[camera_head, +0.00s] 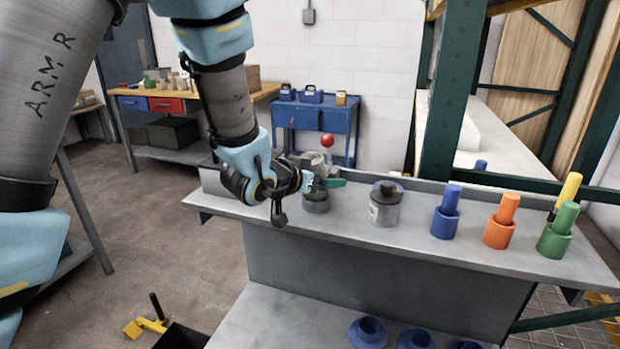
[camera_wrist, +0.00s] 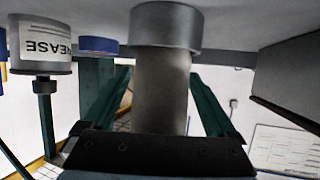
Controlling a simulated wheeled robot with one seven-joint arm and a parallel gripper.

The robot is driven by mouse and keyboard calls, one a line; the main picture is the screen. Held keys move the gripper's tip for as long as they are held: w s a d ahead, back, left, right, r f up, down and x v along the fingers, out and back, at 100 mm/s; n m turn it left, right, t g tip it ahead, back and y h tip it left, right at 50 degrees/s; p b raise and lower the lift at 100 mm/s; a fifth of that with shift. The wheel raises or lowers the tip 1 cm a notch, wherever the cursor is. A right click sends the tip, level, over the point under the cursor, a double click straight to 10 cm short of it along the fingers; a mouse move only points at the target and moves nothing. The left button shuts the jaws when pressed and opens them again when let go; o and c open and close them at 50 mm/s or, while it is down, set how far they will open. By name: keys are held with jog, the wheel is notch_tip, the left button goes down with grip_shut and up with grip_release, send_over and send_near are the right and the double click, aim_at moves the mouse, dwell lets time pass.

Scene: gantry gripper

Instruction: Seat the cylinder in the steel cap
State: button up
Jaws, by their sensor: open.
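The grey cylinder (camera_wrist: 162,90) stands with its lower end inside the steel cap (camera_wrist: 167,27). The wrist view is upside down, so the cap's bench is at the top. In the head view the cap (camera_head: 316,204) sits on the grey bench, and the cylinder (camera_head: 314,160) is partly hidden by my gripper. My gripper (camera_head: 322,182) has its green fingers on either side of the cylinder, with gaps showing beside it in the wrist view (camera_wrist: 165,88). The fingers are open. The cylinder looks upright; how deep it sits is hidden by the cap's wall.
A grease tin (camera_head: 384,208) stands right of the cap. Further right are blue (camera_head: 446,222), orange (camera_head: 499,232) and green (camera_head: 555,242) cups with matching cylinders. A yellow cylinder (camera_head: 569,189) stands behind. A dark green rack post (camera_head: 450,95) rises behind the bench.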

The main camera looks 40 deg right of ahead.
jog(key=b+v, duration=0.2)
jog(key=v, duration=0.6)
jog(key=shift+s+a, duration=0.1)
jog(key=shift+a, duration=0.3)
jog(key=shift+b+v, duration=1.25)
jog(key=shift+b, duration=0.05)
jog(key=shift+o, duration=0.4)
jog(key=shift+r, duration=0.1)
jog(key=s+r+y+p, duration=0.3)
jog(key=r+y+p, duration=0.15)
jog(key=y, duration=0.45)
send_near(309, 206)
jog(key=shift+w+d+f, duration=0.1)
jog(key=shift+w+f, duration=0.3)
jog(key=shift+f, duration=0.45)
jog(key=shift+w+d+f, duration=0.1)
jog(key=shift+w+f, duration=0.3)
jog(key=shift+f, duration=0.4)
jog(key=shift+w+f, duration=0.4)
jog(key=shift+f, duration=0.45)
jog(key=shift+c, duration=0.4)
